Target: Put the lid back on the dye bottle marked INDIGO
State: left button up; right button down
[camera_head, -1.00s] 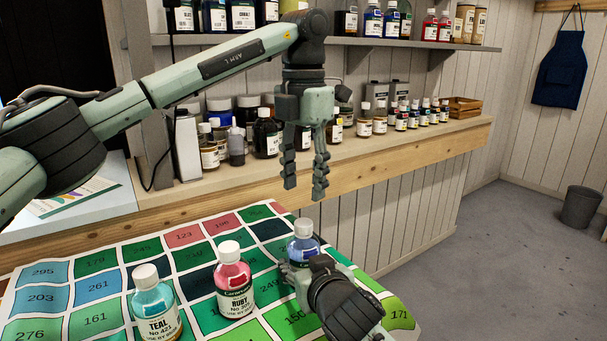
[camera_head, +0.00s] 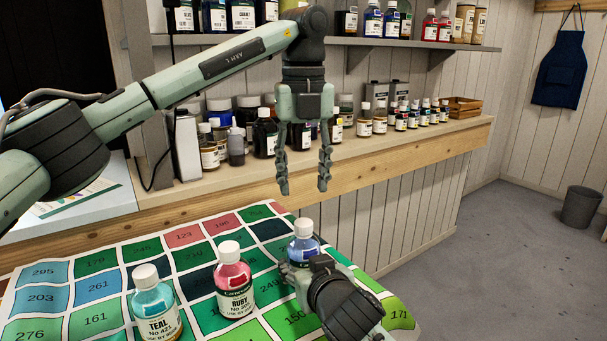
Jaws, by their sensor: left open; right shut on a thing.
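A blue bottle (camera_head: 303,249) stands on the numbered colour cloth, with a white lid (camera_head: 303,228) on its top. Its label is hidden, so I cannot read its name. My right gripper (camera_head: 297,272) is shut on the lower part of this bottle from the front right. My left gripper (camera_head: 304,188) hangs above and slightly behind the bottle, fingers pointing down, open and empty, clear of the lid.
A RUBY bottle (camera_head: 234,283) and a TEAL bottle (camera_head: 156,308), both white-capped, stand to the left on the cloth (camera_head: 97,320). Behind, a wooden counter (camera_head: 380,158) and a shelf (camera_head: 405,42) hold many bottles.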

aim_at(303, 222)
pick_arm(q)
notch_tip(303, 222, down, 8)
jog(key=shift+r, duration=0.1)
dwell(0.4)
grip_shut()
jog(key=m, duration=2.1)
jog(key=shift+o, duration=0.7)
grip_release()
